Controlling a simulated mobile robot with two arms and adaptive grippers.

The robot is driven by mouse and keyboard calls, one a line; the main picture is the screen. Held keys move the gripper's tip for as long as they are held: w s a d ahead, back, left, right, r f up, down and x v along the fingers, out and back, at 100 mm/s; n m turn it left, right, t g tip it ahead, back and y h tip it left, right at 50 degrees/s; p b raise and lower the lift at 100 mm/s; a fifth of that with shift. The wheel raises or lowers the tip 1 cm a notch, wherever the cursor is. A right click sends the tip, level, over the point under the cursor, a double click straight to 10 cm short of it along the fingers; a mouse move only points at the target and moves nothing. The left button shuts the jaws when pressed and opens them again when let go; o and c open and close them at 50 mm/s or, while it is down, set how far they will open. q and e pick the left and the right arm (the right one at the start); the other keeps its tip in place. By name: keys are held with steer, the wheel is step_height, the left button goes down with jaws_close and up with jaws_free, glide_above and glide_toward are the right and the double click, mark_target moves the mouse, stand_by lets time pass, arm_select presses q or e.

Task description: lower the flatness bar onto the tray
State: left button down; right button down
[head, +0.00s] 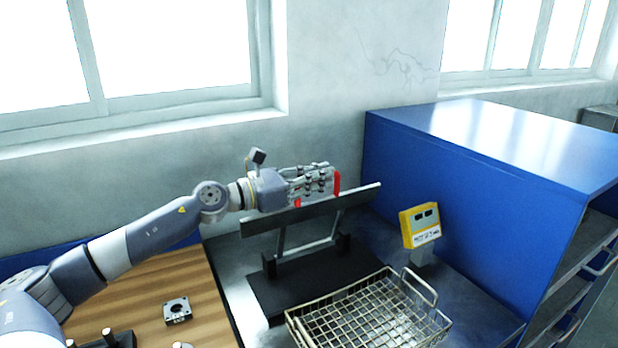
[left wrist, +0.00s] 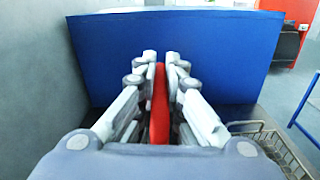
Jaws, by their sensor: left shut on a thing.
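The flatness bar (head: 262,224) is a long dark bar on a raised frame above a black base (head: 315,277). It is raised above the base and slopes up to the right. A red handle (head: 337,182) shows at the bar. My left gripper (head: 325,180) is shut on the red handle, which also shows between its fingers in the left wrist view (left wrist: 159,105). The tray, a wire mesh basket (head: 370,312), stands in front of the base, apart from the bar. Its edge shows at the lower right of the left wrist view (left wrist: 268,138). My right gripper is not in view.
A yellow device (head: 420,226) on a post stands right of the base. A large blue cabinet (head: 470,190) blocks the right side. A wooden board (head: 200,290) with a square metal part (head: 177,310) lies at left.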

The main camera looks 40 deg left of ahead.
arm_select(q)
steer(key=shift+s+d+f+m, duration=0.2)
steer(key=shift+s+d+m, duration=0.15)
steer(key=shift+d, duration=0.25)
steer(key=shift+s+d+f+m, duration=0.3)
steer(key=shift+d+m, duration=0.1)
steer(key=shift+d, duration=0.2)
steer(key=shift+s+d+f+m, duration=0.15)
steer(key=shift+s+d+m, duration=0.2)
steer(key=shift+d, duration=0.25)
steer(key=c, duration=1.7)
jaws_free()
steer(key=shift+o, duration=0.2)
steer(key=shift+a+f, duration=0.1)
steer(key=shift+s+f, duration=0.15)
steer(key=shift+s, duration=0.05)
